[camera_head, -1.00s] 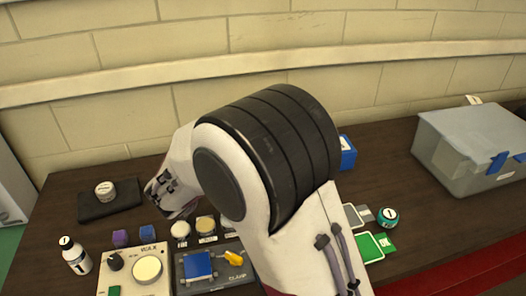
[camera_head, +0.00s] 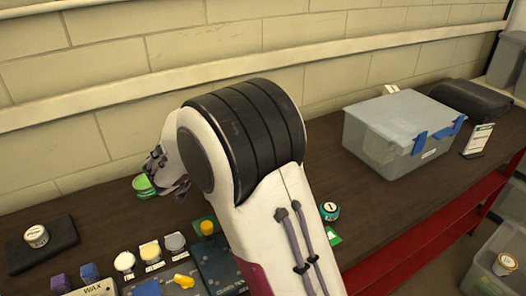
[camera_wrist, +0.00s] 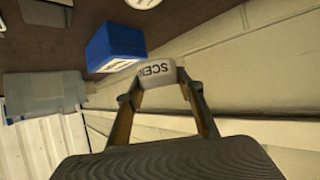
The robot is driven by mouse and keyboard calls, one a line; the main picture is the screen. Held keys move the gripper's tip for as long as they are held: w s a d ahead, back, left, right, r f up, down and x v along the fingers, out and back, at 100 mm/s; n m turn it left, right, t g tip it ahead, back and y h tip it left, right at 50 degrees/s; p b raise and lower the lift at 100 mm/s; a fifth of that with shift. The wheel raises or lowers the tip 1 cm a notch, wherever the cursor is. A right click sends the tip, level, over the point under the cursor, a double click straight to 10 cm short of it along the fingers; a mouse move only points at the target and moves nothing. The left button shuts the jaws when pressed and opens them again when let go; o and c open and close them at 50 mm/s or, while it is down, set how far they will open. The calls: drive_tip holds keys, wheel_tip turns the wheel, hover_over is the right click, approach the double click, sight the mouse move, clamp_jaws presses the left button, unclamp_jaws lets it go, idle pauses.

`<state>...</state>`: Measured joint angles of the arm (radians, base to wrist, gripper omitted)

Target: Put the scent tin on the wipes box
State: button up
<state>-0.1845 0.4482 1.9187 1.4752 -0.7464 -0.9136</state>
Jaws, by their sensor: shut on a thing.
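My gripper (camera_wrist: 165,92) is shut on the scent tin (camera_wrist: 157,72), a pale round tin with dark letters reading "SCEN". In the head view the tin shows a green face (camera_head: 145,185) at my gripper (camera_head: 158,178), left of my arm and above the dark bench. A blue box (camera_wrist: 114,42) with a white label lies ahead of the tin in the wrist view, apart from it. Its label is too small to read, so I cannot confirm it is the wipes box. My arm seems to hide this box in the head view.
A grey lidded bin (camera_head: 395,135) stands on the right of the bench. A teal tin (camera_head: 329,211) sits right of my arm. A white tin (camera_head: 36,236) rests on a black wallet (camera_head: 50,250) at the left. Several knobs and panels crowd the front.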

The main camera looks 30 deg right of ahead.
drive_tip(key=w+d+r, duration=0.1)
drive_tip(key=d+r, duration=0.2)
drive_tip(key=d, duration=0.6)
drive_tip(key=w+d+r, duration=0.2)
drive_tip(key=d, duration=0.7)
drive_tip(key=shift+d+r, duration=0.3)
drive_tip(key=shift+r, duration=0.1)
drive_tip(key=shift+f, duration=0.1)
drive_tip(key=shift+f, duration=3.05)
drive_tip(key=shift+f, duration=0.1)
drive_tip(key=shift+f, duration=1.8)
drive_tip(key=shift+f, duration=0.1)
